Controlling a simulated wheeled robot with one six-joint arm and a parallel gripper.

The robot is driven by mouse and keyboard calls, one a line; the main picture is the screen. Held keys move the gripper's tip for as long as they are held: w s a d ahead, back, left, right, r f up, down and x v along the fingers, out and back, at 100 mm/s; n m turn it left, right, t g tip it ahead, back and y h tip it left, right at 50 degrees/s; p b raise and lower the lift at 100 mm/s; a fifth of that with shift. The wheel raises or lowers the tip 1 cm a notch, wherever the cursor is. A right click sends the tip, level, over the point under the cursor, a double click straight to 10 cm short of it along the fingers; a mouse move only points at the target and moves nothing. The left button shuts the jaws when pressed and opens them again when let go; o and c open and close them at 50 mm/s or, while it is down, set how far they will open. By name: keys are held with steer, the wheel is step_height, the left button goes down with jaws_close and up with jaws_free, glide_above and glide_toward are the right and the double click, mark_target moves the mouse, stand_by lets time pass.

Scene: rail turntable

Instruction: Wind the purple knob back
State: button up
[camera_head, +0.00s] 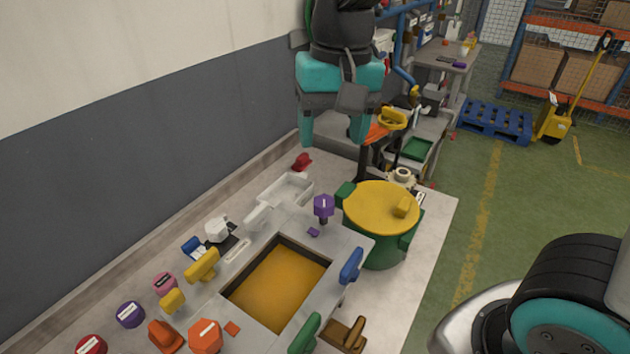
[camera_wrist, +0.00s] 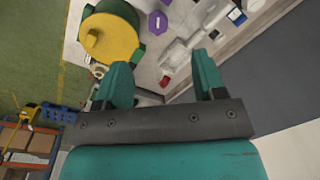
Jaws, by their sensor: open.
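A purple knob (camera_head: 323,207) with a white mark on its top stands on a short post at the back corner of the grey frame, just left of the green pot. It also shows near the top of the wrist view (camera_wrist: 158,23). A second, round purple knob (camera_head: 130,314) with a white label is at the lower left. My gripper (camera_head: 334,138) is open and empty, above and behind the post-mounted knob and clear of it. In the wrist view my gripper's teal fingers (camera_wrist: 162,72) are spread, with the knob beyond them.
A green pot (camera_head: 375,249) with a yellow lid (camera_head: 375,205) stands right of the knob. The frame surrounds an orange-brown recess (camera_head: 278,287). A blue handle (camera_head: 351,265) and a red knob (camera_head: 303,161) are nearby. A wall runs along the left.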

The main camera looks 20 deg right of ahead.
mark_target(324, 201)
steer(key=w+f+m+p, duration=0.1)
steer(key=f, duration=0.4)
steer(key=w+f+p, duration=0.1)
steer(key=f, duration=0.4)
steer(key=w+f+m+p, duration=0.1)
steer(key=f, duration=0.4)
steer(key=shift+d+f+m+h, duration=0.2)
steer(key=shift+f+m+h, duration=0.1)
steer(key=shift+h, duration=0.1)
steer(key=c, duration=0.9)
